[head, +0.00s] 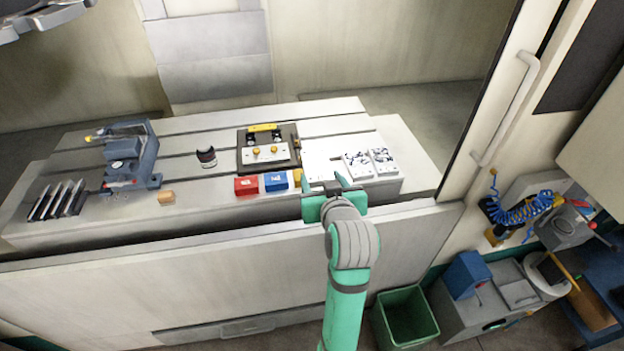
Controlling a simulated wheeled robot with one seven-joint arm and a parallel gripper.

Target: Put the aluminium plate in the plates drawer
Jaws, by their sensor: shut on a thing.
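A plain pale plate (320,160), which I take for the aluminium plate, lies at the front right of the slotted machine table, left of two dark-marked white plates. My gripper (328,184) is at its front edge and shut on it; the fingers hide part of this edge, so I cannot tell whether the plate is lifted. A closed drawer front (247,327) with a recessed handle shows low on the cabinet; I cannot read any label on it.
Marked plates (358,165) (383,161), a red box (246,186), a blue box (276,180) and a clamped fixture (268,135) crowd the table (210,115). A blue-grey vise-like device (135,155) stands left. A green bin (405,317) stands on the floor. The door handle (507,108) is right.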

